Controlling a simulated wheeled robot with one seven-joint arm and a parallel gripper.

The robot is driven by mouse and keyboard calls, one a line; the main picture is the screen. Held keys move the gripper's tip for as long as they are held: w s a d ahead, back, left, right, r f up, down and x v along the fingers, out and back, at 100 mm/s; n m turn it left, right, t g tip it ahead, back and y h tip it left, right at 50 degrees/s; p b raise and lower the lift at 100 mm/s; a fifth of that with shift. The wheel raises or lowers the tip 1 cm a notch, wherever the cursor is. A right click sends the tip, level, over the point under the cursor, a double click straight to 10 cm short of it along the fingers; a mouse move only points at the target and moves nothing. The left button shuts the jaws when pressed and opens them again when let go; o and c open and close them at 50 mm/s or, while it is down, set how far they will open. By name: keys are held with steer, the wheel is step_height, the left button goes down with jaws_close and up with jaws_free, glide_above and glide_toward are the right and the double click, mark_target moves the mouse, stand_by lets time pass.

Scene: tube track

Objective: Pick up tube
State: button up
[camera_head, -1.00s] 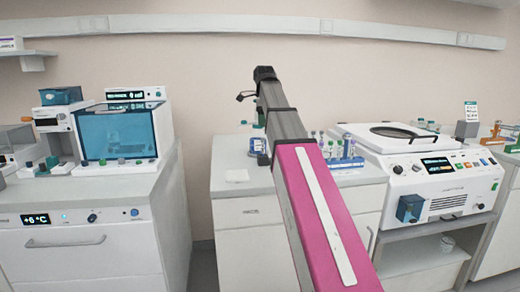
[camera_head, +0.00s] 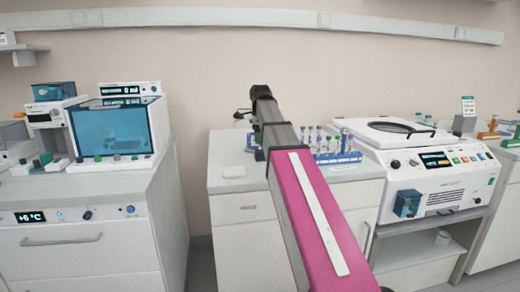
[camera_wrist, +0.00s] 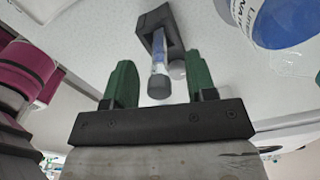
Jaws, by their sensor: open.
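In the wrist view a tube (camera_wrist: 158,58) with a clear, bluish body and a dark rounded end rests with its far part at a dark grey holder (camera_wrist: 153,20). My gripper (camera_wrist: 162,70) is open. Its two green fingers stand on either side of the tube, with a gap on each side. The tube's dark end points toward the gripper's black base. In the head view my arm hides the gripper and this tube.
A blue rack (camera_head: 338,158) with several tubes stands on the counter right of my arm, beside a white centrifuge (camera_head: 432,175). In the wrist view a large blue-and-white labelled container (camera_wrist: 280,22) is at upper right. The counter (camera_head: 228,183) left of my arm is mostly clear.

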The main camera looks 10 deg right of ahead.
steer(key=shift+f, duration=0.7)
steer(key=c, duration=0.8)
steer(key=shift+c, duration=0.3)
steer(key=shift+r, duration=0.1)
